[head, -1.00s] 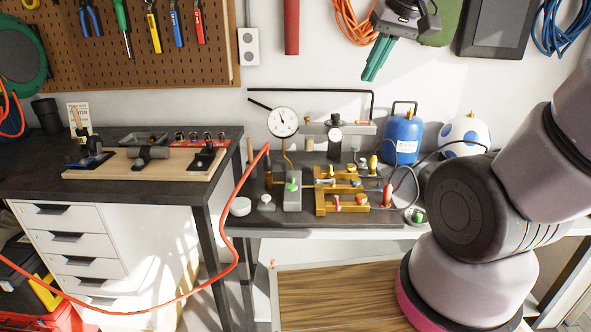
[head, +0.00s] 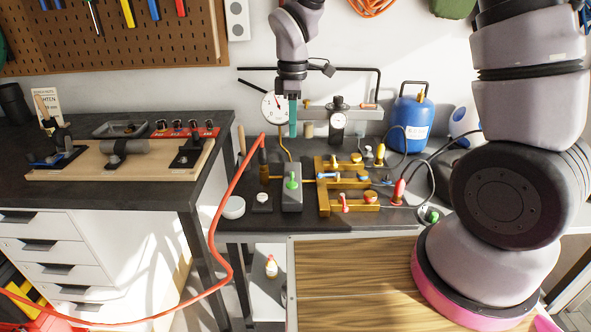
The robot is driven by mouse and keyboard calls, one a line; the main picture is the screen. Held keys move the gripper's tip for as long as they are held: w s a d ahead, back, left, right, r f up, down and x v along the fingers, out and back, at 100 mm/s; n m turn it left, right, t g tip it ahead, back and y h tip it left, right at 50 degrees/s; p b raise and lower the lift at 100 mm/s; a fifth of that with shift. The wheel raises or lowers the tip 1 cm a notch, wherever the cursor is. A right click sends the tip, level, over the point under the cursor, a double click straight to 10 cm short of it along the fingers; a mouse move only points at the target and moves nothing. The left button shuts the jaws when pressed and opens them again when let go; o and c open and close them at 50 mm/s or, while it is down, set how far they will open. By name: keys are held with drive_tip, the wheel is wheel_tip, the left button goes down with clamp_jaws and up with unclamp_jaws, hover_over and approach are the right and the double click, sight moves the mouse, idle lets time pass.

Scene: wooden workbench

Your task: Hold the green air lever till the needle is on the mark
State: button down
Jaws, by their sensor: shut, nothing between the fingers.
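The green air lever (head: 292,181) stands on a small grey block (head: 292,201) on the dark bench. The round white gauge (head: 273,106) stands behind it on a brass pipe. Its needle points up, but the mark is too small to make out, and my arm hides part of the right edge of the dial. My gripper (head: 293,133) has teal fingers that are shut and point down. It hangs above and behind the green lever in the picture, apart from it, with nothing held.
A brass manifold (head: 323,192) with several coloured valves stands right of the lever block. A red hose (head: 226,210) runs up to the fitting left of the block. A blue tank (head: 410,124) stands at the back right. A white round cap (head: 233,207) lies at the bench's left front.

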sight(292, 186)
drive_tip(key=shift+w+a+f, duration=0.1)
drive_tip(key=shift+a+f, duration=0.1)
drive_tip(key=shift+f, duration=0.25)
drive_tip(key=shift+f, duration=0.1)
wheel_tip(292, 186, down, 14)
drive_tip(key=shift+r, duration=0.1)
idle(0.3)
drive_tip(key=shift+s+f, duration=0.3)
drive_tip(key=shift+f, duration=0.2)
drive_tip(key=shift+s+f, duration=0.3)
drive_tip(key=shift+f, duration=0.2)
idle(5.4)
